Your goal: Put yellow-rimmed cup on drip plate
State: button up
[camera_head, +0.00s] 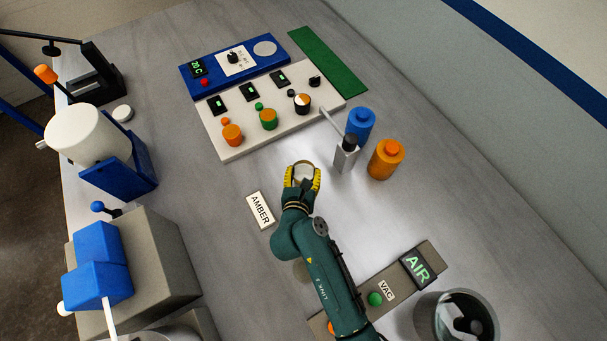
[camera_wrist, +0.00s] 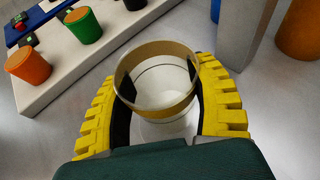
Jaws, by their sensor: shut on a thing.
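The yellow-rimmed cup (camera_head: 304,172) stands near the middle of the bench, short and pale. The wrist view shows its gold rim band and open mouth (camera_wrist: 157,48), with a clear or pale body. My gripper (camera_head: 303,174) has yellow ribbed fingers on either side of the cup, shut on it; they also show in the wrist view (camera_wrist: 160,95). I cannot tell whether the cup touches the bench. No drip plate can be named with certainty; a flat grey disc (camera_head: 265,48) lies on the blue panel.
The white control panel (camera_head: 240,142) with knobs lies beyond my gripper. A grey post (camera_head: 345,158), blue bottle (camera_head: 360,123) and orange bottle (camera_head: 386,158) stand right. The AMBER label (camera_head: 260,210) lies left. A dark vessel (camera_head: 430,318) stands front right.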

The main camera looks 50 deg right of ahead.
notch_tip(320, 180, down, 3)
jog(key=shift+r+b, duration=0.1)
jog(key=shift+b, duration=0.25)
jog(key=o, duration=1)
jog(key=shift+c, duration=0.2)
